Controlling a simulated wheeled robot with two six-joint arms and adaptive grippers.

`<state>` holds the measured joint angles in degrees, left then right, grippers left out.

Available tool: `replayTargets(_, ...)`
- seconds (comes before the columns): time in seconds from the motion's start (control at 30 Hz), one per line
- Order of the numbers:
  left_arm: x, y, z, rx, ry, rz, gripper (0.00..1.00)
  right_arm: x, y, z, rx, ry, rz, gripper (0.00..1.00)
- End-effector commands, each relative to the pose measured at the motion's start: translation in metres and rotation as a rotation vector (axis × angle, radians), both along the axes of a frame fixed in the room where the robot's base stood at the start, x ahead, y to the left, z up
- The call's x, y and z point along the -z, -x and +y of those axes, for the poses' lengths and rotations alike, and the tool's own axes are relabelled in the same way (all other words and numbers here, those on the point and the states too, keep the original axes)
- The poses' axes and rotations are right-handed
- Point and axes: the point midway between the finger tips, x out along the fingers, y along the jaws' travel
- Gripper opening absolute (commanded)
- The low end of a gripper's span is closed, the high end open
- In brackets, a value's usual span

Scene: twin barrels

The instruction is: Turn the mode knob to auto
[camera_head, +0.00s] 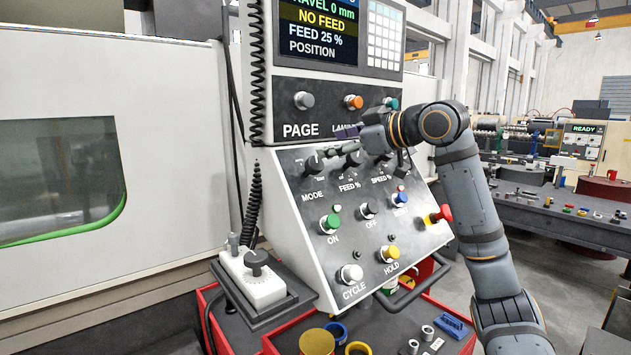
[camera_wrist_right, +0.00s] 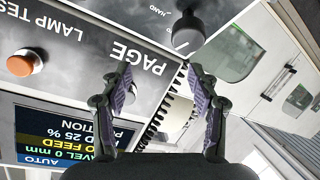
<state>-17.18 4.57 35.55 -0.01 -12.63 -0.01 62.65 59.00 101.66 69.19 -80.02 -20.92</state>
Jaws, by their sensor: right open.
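The mode knob (camera_head: 313,164) is a dark knob at the upper left of the sloped console panel, above the word MODE. In the right wrist view, a dark knob (camera_wrist_right: 187,34) with a small HAND label beside it shows at the top; its pointer direction is unclear. My right gripper (camera_head: 340,140) is in front of the panel, up and to the right of the mode knob and apart from it. In the wrist view, the gripper (camera_wrist_right: 159,75) has its two purple-padded fingers spread, with nothing between them. My left gripper is not in view.
The feed knob (camera_head: 351,158) is close to the right gripper. ON, OFF, CYCLE and HOLD buttons and a red knob (camera_head: 441,214) sit lower. The display (camera_wrist_right: 60,140) reads AUTO and NO FEED. A white box (camera_head: 250,278) stands left of the console.

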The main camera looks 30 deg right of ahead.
Motion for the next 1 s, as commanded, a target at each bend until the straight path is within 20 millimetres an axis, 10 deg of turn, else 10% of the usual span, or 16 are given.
replayTargets(0.1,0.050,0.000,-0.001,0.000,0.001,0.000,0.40,0.037,0.026,0.005,0.196,-0.192,-0.042,0.61)
replayTargets(0.4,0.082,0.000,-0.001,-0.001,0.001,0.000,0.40,0.052,0.063,0.033,0.346,-0.514,-0.179,0.61)
replayTargets(0.67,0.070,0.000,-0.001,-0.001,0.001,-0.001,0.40,0.047,0.056,0.034,0.348,-0.539,-0.181,0.61)
replayTargets(1.0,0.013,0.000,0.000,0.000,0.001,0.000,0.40,0.043,-0.013,0.029,0.346,-0.544,-0.177,0.61)
